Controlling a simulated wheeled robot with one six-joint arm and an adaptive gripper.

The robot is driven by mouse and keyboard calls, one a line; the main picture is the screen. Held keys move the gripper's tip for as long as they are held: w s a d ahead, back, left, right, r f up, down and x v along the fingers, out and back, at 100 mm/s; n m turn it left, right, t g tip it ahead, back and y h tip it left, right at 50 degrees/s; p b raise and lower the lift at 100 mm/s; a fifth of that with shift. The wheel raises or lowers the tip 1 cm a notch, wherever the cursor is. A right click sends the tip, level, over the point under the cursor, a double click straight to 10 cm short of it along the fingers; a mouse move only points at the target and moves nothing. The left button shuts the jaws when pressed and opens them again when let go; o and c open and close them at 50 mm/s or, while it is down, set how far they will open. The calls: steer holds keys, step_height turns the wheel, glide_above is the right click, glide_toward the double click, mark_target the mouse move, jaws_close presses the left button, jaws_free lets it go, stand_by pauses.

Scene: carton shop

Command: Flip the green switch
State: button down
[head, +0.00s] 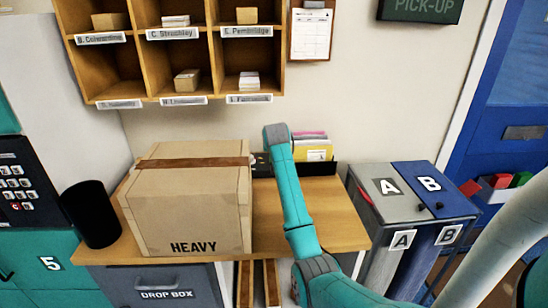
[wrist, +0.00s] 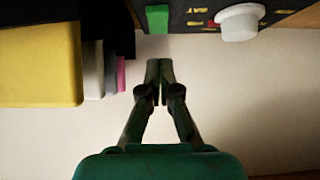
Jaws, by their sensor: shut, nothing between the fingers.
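The green switch (wrist: 157,18) is a small green block on a black panel (wrist: 190,10) at the top of the wrist view. My gripper (wrist: 160,66) is shut and empty, its two fingertips together. In the picture the fingertips are just below the green switch, with a gap of wall showing between them. In the head view my teal arm reaches over the wooden desk (head: 325,225) towards the wall. The gripper and the switch are hidden there.
A white knob (wrist: 239,22) sits right of the switch. A yellow folder (wrist: 40,65) and thinner folders stand at the left of the wrist view. In the head view, a large carton marked HEAVY (head: 190,205) stands left of my arm, and pigeonholes (head: 180,50) hang above.

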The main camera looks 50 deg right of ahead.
steer(key=v, duration=1)
steer(key=shift+f, duration=0.2)
steer(key=shift+s+a, duration=0.1)
steer(key=shift+s, duration=0.1)
